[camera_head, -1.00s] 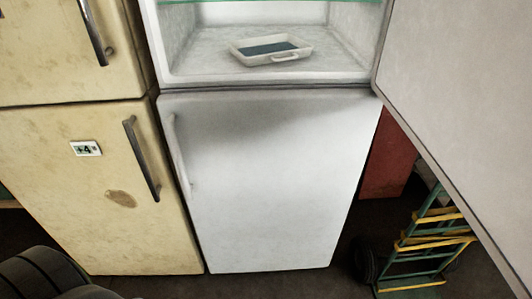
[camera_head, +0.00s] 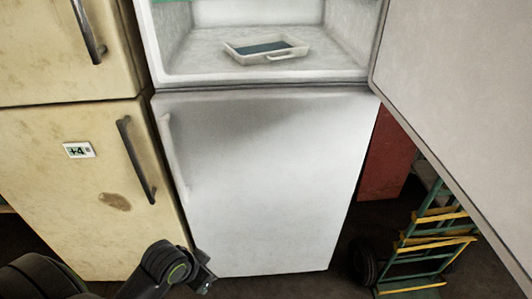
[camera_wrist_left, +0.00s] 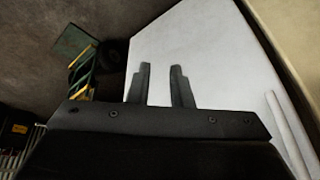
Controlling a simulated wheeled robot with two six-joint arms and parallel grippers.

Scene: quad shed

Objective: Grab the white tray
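The white tray (camera_head: 238,56) sits on the floor of the open upper compartment of the white fridge (camera_head: 265,170). It is shallow, with a dark blue-grey inside and a handle at its front right. My left arm comes in at the lower left of the head view, in front of the lower doors and well below the tray. In the left wrist view my left gripper (camera_wrist_left: 160,85) has its two fingers apart, with nothing between them but the white door behind. The tray is not in the left wrist view. My right gripper is in neither view.
A cream fridge (camera_head: 75,200) with dark handles and a "+4" label stands close on the left. The white fridge's upper door (camera_head: 465,110) is swung open on the right. A green and yellow hand truck (camera_head: 430,240) and a red object (camera_head: 385,160) are at the right.

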